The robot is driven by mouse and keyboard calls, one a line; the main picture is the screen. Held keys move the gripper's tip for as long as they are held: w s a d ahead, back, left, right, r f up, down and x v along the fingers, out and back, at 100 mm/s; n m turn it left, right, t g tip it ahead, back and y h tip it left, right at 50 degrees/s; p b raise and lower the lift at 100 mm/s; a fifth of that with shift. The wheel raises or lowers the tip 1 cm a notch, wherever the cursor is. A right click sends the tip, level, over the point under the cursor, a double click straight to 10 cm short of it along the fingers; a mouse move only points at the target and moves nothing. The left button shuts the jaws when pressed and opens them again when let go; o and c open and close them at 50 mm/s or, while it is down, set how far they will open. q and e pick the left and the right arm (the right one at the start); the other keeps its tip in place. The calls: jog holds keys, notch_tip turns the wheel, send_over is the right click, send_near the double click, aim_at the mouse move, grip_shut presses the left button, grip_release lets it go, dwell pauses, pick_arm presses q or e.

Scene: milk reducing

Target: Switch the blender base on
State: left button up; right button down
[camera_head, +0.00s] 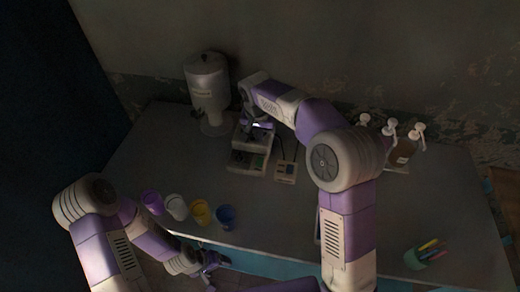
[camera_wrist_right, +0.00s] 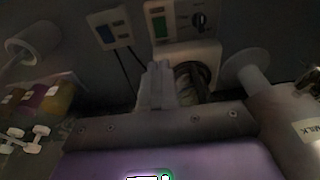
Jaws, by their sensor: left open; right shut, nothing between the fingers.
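The blender base (camera_head: 236,168) is a pale box near the back middle of the table, with a dark control panel facing the table's front. In the right wrist view the blender base (camera_wrist_right: 157,28) shows a green display, a round dark knob (camera_wrist_right: 199,20) and a round opening at its top. My right gripper (camera_head: 247,128) is above the back part of the base; its pale fingers, shut and empty, show in the right wrist view (camera_wrist_right: 160,78) near the opening. I cannot tell whether they touch it. My left gripper (camera_head: 207,266) is open and empty by the table's front edge.
A small box with a blue display (camera_wrist_right: 108,28) stands beside the base, cables behind it. A large milk dispenser (camera_head: 207,88) stands at the back left. Several coloured cups (camera_head: 200,212) line the front left.

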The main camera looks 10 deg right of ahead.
aim_at(261, 159)
jog(key=f, duration=0.4)
jog(key=w+f+b, duration=0.1)
jog(key=f, duration=0.4)
jog(key=w+d+f+b, duration=0.1)
jog(key=f, duration=0.3)
jog(key=shift+f, duration=0.35)
pick_arm(q)
jog(key=shift+f, duration=0.95)
